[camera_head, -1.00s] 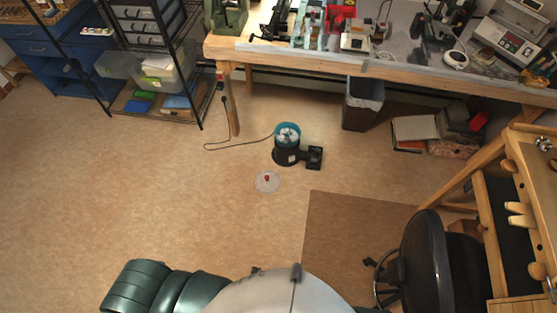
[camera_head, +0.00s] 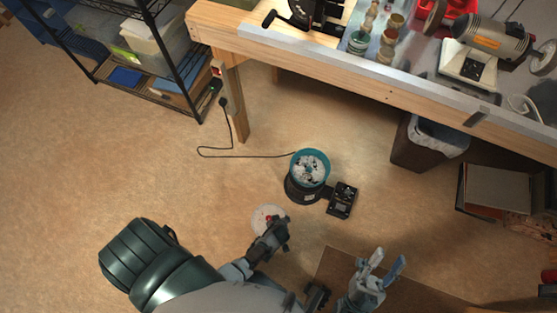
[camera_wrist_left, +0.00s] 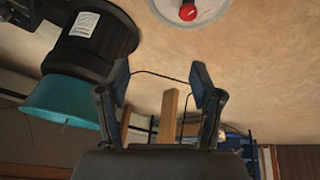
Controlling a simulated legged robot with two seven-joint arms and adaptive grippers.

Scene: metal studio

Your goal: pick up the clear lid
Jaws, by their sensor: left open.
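The clear lid (camera_head: 259,215) is a round transparent disc with a red knob. It lies flat on the floor in the head view, partly covered by my left gripper. It also shows at the top edge of the left wrist view (camera_wrist_left: 212,10), cut off, with its red knob (camera_wrist_left: 188,12). My left gripper (camera_head: 284,234) is open and empty, over the lid's right side in the head view; its spread fingers also show in the wrist view (camera_wrist_left: 162,82). My right gripper (camera_head: 386,262) is open and empty, to the right and lower in the picture.
A black machine with a teal bowl (camera_head: 310,168) stands just beyond the lid, with a control box (camera_head: 342,199) and a cord. A wooden workbench (camera_head: 350,75), a bin (camera_head: 425,145) and a black shelf rack (camera_head: 180,65) stand farther back. Floor to the left is clear.

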